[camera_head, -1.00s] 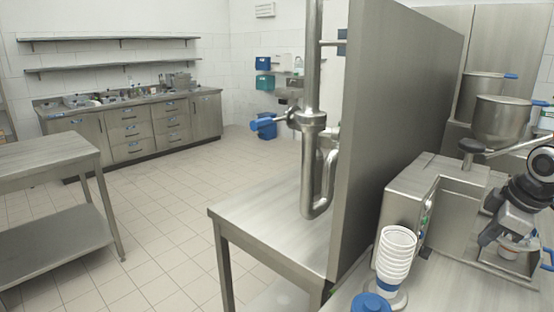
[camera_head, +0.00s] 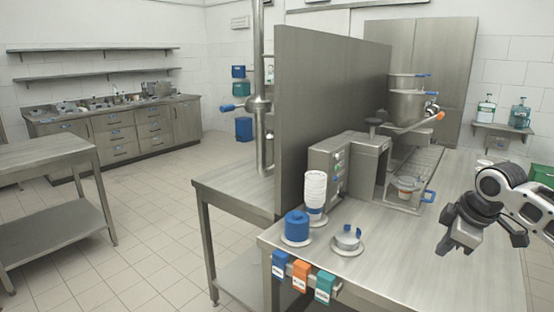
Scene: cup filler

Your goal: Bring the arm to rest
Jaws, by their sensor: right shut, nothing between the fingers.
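My right gripper (camera_head: 446,245) shows at the right of the head view. It is shut with nothing between its fingers. It hangs above the right part of the steel table (camera_head: 440,200), clear of the cup filler (camera_head: 345,165) and its cup stack. My white and dark right arm comes in from the right edge. My left gripper is not in view.
A stack of white cups (camera_head: 316,187), a blue lidded container (camera_head: 296,225) and a small metal holder (camera_head: 348,238) stand at the table's left. A funnel hopper (camera_head: 408,105) rises behind. A steel partition (camera_head: 320,110) borders the left side. Coloured tags (camera_head: 300,275) hang at the front edge.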

